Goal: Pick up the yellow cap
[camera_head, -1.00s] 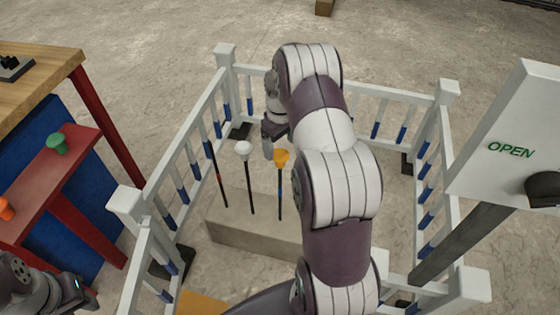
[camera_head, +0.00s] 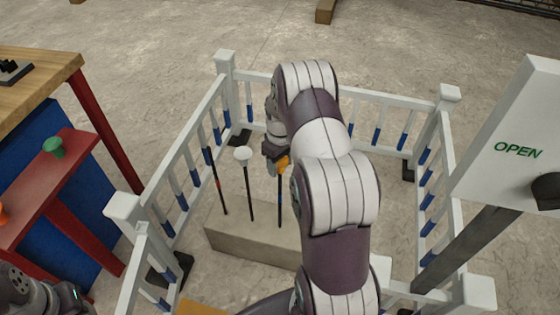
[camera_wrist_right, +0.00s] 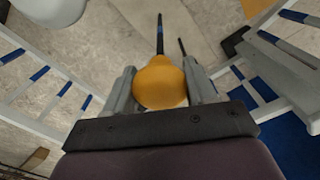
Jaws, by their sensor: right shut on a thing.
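The yellow cap (camera_head: 283,163) is at the top of a thin dark rod (camera_head: 280,203) that stands on the concrete block. In the right wrist view the yellow cap (camera_wrist_right: 160,83) sits between the two fingers of my right gripper (camera_wrist_right: 160,88), which is shut on it. In the head view my right gripper (camera_head: 274,152) is at the cap, partly hidden by my arm. My left gripper (camera_head: 78,298) is at the lower left corner, far from the cap; its fingers are too unclear to judge.
A white cap (camera_head: 242,153) tops a neighbouring rod, left of the yellow cap. A white railing (camera_head: 390,97) surrounds the concrete block (camera_head: 235,240). A red shelf (camera_head: 50,185) holds a green cap (camera_head: 53,147). A sign reading OPEN (camera_head: 515,130) stands at right.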

